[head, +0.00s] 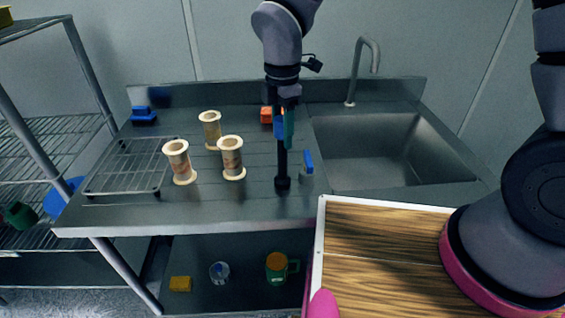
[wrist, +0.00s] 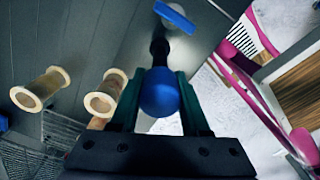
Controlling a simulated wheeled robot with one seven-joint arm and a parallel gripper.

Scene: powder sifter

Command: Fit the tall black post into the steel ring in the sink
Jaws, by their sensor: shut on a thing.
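The tall black post (head: 283,165) hangs upright below my gripper (head: 284,128) in the head view, over the front of the steel counter. I cannot tell whether its wide black foot touches the counter. In the wrist view my gripper (wrist: 160,100) is shut on the post's round blue top (wrist: 160,92), between two green fingers. The black shaft (wrist: 159,48) shows beyond it. The sink (head: 385,150) is to the right of the post. Its visible basin looks bare; I see no steel ring in it, and the near inside is partly hidden.
A blue-topped piece (head: 308,161) stands just right of the post. Several cream spools (head: 232,158) stand to the left, by a wire rack (head: 130,165). An orange item (head: 266,115) is behind my gripper. A tap (head: 362,70) rises behind the sink. A wooden board (head: 380,250) is in front.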

